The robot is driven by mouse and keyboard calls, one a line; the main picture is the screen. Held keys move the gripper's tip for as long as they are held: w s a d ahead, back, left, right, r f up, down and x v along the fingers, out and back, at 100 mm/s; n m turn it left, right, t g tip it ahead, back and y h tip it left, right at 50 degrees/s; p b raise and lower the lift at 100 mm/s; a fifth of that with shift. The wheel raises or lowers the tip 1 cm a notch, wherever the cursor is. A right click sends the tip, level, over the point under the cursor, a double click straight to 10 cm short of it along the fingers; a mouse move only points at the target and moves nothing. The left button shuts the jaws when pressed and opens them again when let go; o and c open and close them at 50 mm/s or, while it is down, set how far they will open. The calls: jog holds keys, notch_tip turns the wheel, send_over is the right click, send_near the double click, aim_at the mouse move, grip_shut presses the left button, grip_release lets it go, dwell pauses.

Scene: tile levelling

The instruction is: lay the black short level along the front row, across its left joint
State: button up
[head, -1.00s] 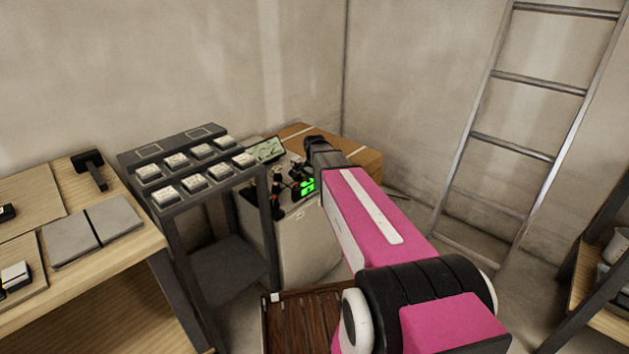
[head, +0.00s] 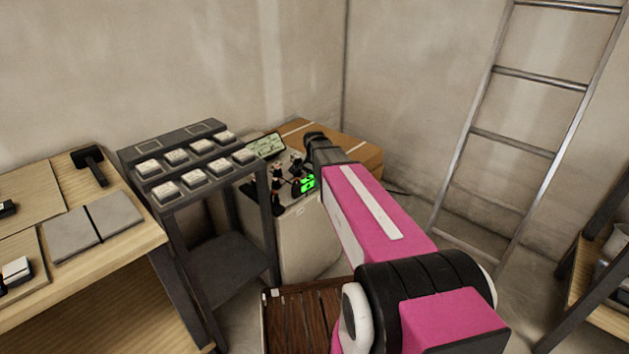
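My arm reaches away towards the back corner, and its dark wrist (head: 325,150) is over the cluttered top of a grey cabinet. My gripper cannot be made out clearly. Its fingers and anything in them are hidden or too small to tell from the black and orange parts just left of the wrist. A bright green patch (head: 304,184) shows among those parts. I cannot identify the black short level for certain. Two grey tiles (head: 72,235) lie side by side on the bench at left, with a dark joint between them. I cannot tell whether they belong to the front row.
A black mallet (head: 90,163) lies on the wooden bench (head: 130,252). A dark rack (head: 180,208) holds several small pale blocks. A brown slatted surface (head: 305,315) is below my arm. A metal ladder (head: 480,130) leans at right, and a shelf (head: 600,325) stands at far right.

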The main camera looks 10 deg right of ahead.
jog(key=o, duration=0.4)
jog(key=shift+o, duration=0.2)
jog(key=shift+r, duration=0.1)
